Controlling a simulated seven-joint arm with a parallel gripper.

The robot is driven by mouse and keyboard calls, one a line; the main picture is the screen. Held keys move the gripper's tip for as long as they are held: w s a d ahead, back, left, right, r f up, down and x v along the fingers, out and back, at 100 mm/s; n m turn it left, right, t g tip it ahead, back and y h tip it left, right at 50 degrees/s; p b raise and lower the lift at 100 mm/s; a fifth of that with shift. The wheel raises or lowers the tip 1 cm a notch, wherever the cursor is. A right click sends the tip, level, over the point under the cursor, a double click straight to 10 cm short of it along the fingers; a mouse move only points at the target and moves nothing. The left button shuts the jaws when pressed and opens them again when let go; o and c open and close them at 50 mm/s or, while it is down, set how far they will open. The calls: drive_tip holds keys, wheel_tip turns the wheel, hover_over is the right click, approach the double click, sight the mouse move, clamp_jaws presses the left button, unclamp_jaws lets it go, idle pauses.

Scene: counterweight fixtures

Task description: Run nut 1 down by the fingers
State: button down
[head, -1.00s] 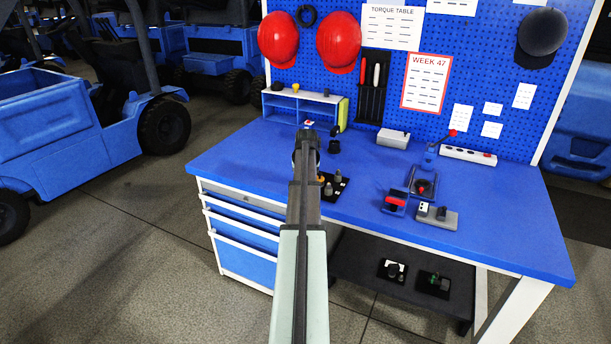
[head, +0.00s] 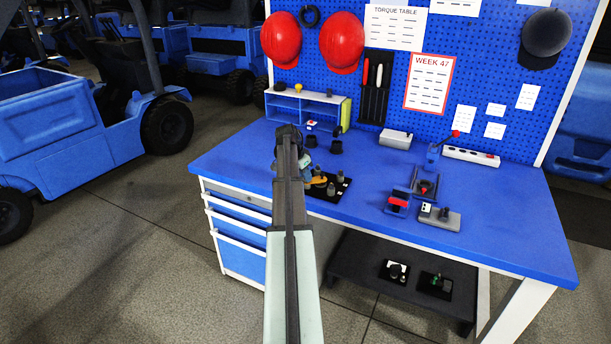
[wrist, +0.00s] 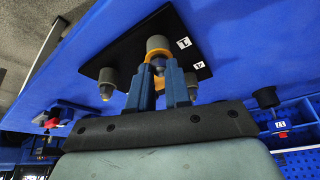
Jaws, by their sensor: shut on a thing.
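A black plate (wrist: 125,46) lies on the blue bench and bears several upright grey posts with pale metal tips. White labels on the plate lie beside the middle post (wrist: 158,44); one reads 1. In the wrist view my gripper (wrist: 160,88) has its blue fingers closed in around the tip of this post, where nut 1 sits. The fingers largely hide the nut. An orange part (wrist: 159,75) shows between and behind the fingers.
A small blue shelf (head: 308,107) stands behind, with dark cups (head: 336,147) in front of it. To the right are a red-handled fixture (head: 397,200), a grey block (head: 440,217) and a lever fixture (head: 425,185).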

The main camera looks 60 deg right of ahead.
drive_tip(key=m, duration=0.1)
drive_tip(key=m+g, duration=0.1)
drive_tip(key=m, duration=0.1)
drive_tip(key=shift+w+d+m+y, duration=0.2)
drive_tip(key=shift+m+y, duration=0.1)
drive_tip(key=shift+y, duration=0.1)
drive_tip(key=shift+m+g+y, duration=0.5)
drive_tip(key=shift+m+y, duration=0.1)
drive_tip(key=shift+m, duration=1.2)
drive_tip(key=c, duration=1.1)
unclamp_jaws()
drive_tip(key=shift+o, duration=0.2)
drive_tip(key=v, duration=1.4)
drive_tip(key=shift+w+f, duration=0.1)
